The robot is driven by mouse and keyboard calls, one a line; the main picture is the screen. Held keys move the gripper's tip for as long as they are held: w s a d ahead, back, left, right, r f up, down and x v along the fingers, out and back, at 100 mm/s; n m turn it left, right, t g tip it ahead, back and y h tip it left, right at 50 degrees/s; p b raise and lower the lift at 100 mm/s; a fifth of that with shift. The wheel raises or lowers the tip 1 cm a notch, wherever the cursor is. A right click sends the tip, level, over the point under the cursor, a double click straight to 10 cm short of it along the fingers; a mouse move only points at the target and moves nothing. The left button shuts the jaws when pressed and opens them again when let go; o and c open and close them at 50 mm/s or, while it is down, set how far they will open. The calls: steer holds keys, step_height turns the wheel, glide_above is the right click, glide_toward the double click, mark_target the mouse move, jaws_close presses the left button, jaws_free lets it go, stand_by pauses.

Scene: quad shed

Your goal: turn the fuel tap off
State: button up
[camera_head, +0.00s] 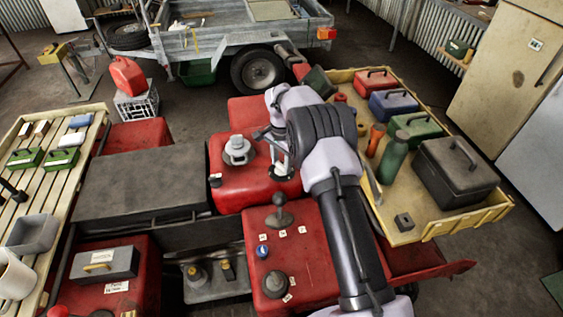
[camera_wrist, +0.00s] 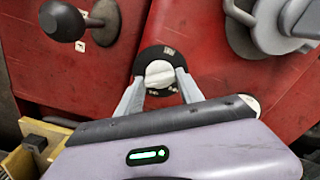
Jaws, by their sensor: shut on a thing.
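The fuel tap is a pale round knob (camera_wrist: 159,72) with a raised ridge, on a black round plate (camera_wrist: 151,54) with small markings, set in a red panel. The ridge lies roughly level across the wrist view. My gripper (camera_wrist: 160,78) has one grey finger on each side of the knob and is shut on it. In the head view my gripper (camera_head: 279,148) reaches down to the red bodywork, and the arm and fingers hide most of the tap. The plate's markings are too small to read.
A black ball-topped lever (camera_wrist: 63,21) stands at upper left in the wrist view. A grey cap (camera_wrist: 286,22) is close at upper right. In the head view, a wooden tray (camera_head: 401,231) with boxes and bottles lies right of my arm.

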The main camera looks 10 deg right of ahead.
mark_target(281, 165)
steer(key=n+p, duration=0.1)
steer(key=n, duration=0.4)
steer(key=shift+n, duration=0.4)
steer(key=n+p, duration=0.1)
steer(key=n, duration=0.4)
steer(key=shift+n, duration=0.3)
steer(key=o, duration=1.4)
step_height(281, 165, up, 18)
steer(key=p, duration=0.3)
steer(key=shift+f, duration=0.25)
